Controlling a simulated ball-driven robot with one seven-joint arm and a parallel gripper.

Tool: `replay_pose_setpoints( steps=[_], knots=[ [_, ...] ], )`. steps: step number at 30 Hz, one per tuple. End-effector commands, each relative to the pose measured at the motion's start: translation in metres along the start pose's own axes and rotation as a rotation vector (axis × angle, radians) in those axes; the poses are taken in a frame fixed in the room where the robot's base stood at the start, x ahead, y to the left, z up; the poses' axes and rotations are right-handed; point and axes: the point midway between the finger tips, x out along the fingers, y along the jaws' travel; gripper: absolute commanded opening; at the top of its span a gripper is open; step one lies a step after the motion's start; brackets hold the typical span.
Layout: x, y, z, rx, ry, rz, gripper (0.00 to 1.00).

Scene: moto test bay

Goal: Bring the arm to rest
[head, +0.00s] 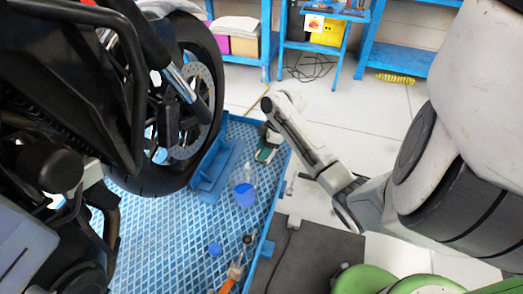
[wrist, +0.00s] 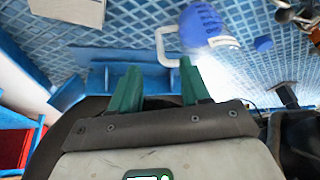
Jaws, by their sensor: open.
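My gripper (head: 265,152) hangs at the end of my arm over the right edge of the blue lift platform (head: 160,235) in the head view. Its green fingers are apart with nothing between them, as the wrist view (wrist: 160,85) shows. My arm reaches left and away from my body, its links bent at the elbow. A clear bottle with blue contents (head: 245,192) stands on the platform nearer than the gripper. A blue bottle-like thing (wrist: 200,22) also shows beyond the fingers in the wrist view, apart from them.
The motorcycle's front wheel (head: 200,100) stands left of my gripper, close by. A blue wheel chock (head: 213,165) lies beside it. A small blue cap (head: 215,248) and orange-handled tools (head: 236,270) lie on the platform. Blue shelving (head: 385,55) stands behind. Pale floor (head: 350,115) is open beyond.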

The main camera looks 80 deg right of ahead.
Motion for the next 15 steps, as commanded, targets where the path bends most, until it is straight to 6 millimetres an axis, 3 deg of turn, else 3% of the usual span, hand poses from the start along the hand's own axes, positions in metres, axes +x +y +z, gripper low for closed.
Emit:
replay_pose_setpoints(
  steps=[15],
  knots=[
    [0.0022,-0.0023,-0.0066,-0.002,0.004,-0.002,0.47]
  ],
)
